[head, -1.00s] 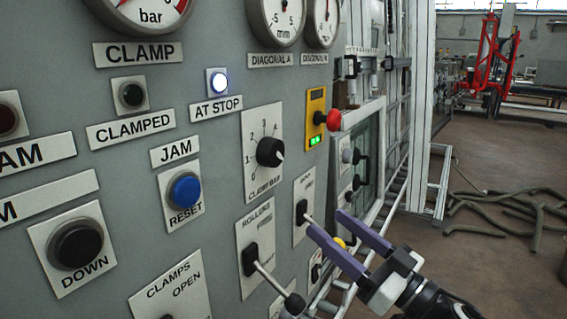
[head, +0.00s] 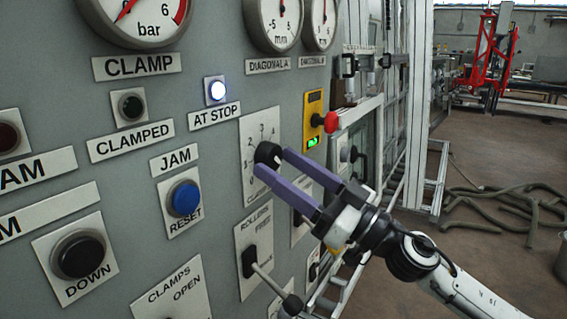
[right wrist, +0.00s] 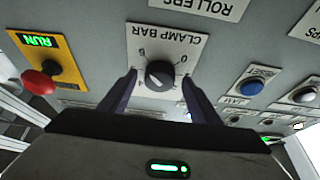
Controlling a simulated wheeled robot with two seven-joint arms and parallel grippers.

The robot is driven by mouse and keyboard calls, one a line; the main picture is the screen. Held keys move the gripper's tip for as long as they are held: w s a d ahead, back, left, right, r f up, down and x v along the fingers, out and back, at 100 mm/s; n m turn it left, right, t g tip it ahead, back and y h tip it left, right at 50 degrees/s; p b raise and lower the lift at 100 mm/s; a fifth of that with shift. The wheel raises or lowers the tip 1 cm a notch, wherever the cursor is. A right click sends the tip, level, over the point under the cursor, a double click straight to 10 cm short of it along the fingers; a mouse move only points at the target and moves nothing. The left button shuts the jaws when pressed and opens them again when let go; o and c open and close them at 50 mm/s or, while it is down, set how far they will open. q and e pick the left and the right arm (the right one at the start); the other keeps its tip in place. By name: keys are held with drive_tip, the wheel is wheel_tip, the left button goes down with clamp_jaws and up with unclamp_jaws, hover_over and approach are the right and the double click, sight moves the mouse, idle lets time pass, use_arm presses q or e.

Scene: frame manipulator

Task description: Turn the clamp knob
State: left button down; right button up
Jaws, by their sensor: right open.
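The clamp knob (head: 268,154) is a round black dial with a white pointer mark on a white numbered plate on the grey panel. The plate reads CLAMP BAR in the right wrist view, where the knob (right wrist: 160,75) shows between my finger ends. My right gripper (head: 272,163) is open, with its purple fingers pointing at the panel. In the right wrist view my right gripper (right wrist: 159,78) has one finger on each side of the knob, with gaps visible. The fingers cover part of the plate in the head view. My left gripper is not in view.
A yellow plate with a red knob (head: 331,122) is close by on the right. A lever (head: 265,275) sticks out below. The blue JAM RESET button (head: 184,198) is to the left. A CLAMP gauge (head: 140,12) is at top left.

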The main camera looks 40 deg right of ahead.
drive_tip(key=shift+w+a+r, duration=0.1)
drive_tip(key=shift+w, duration=0.15)
drive_tip(key=c, duration=1.1)
drive_tip(key=shift+o, duration=0.2)
drive_tip(key=shift+n, duration=0.3)
